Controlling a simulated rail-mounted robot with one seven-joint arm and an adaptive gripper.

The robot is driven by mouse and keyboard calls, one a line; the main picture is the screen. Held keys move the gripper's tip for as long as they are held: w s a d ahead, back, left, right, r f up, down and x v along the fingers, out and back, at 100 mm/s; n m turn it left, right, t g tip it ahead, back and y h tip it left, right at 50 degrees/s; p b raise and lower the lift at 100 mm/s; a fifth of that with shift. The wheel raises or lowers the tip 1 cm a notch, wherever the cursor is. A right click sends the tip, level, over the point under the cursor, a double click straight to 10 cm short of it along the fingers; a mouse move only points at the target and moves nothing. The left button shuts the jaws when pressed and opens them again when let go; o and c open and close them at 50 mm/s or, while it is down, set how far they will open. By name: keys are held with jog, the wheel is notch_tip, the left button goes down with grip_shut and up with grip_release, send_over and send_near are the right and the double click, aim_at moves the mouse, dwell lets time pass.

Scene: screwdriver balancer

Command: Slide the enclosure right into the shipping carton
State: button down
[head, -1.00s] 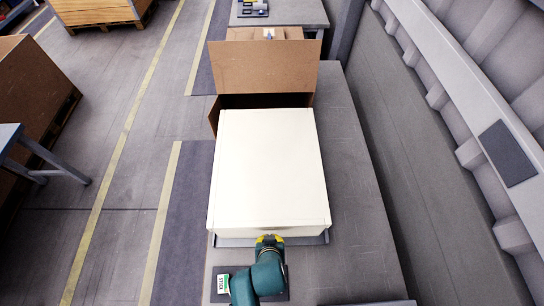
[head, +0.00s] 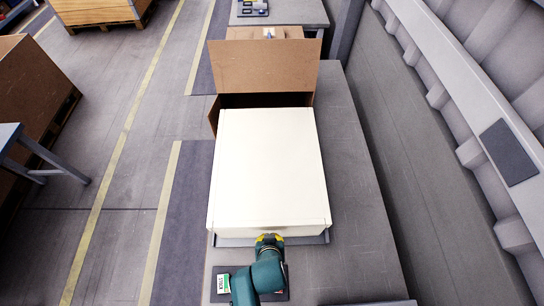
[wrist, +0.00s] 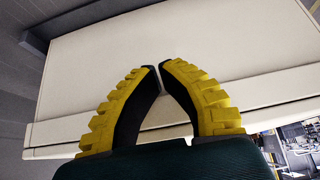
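The enclosure (head: 268,170) is a large cream-white box lying flat on the bench, on a grey tray (head: 228,241) whose near edge shows. The shipping carton (head: 264,66) is brown cardboard beyond it, with a raised flap and a dark opening facing the enclosure. The enclosure's far edge is at the carton's mouth; how far it reaches inside is hidden. My gripper (head: 269,238) is at the middle of the enclosure's near face. In the wrist view my gripper's yellow fingers (wrist: 160,67) converge with tips almost together, empty, against or very near the enclosure (wrist: 215,45); contact is unclear.
The grey bench (head: 355,190) has free room right of the enclosure, with a wall beyond. A floor mat (head: 185,215) and yellow line lie left. A blue-grey table (head: 30,145) stands at far left. Another table (head: 285,12) is behind the carton.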

jog(key=shift+f, duration=0.25)
jog(key=shift+w+b, duration=0.5)
jog(key=shift+w, duration=0.55)
jog(key=w+b, duration=0.6)
jog(key=w, duration=0.5)
jog(key=shift+f, duration=0.15)
jog(key=w+b, duration=0.3)
jog(key=w, duration=0.1)
jog(key=w+b, duration=0.4)
jog(key=shift+r+b, duration=0.2)
jog(key=shift+b, duration=0.1)
jog(key=shift+w+r, duration=0.1)
jog(key=shift+r, duration=0.05)
jog(key=shift+p, duration=0.3)
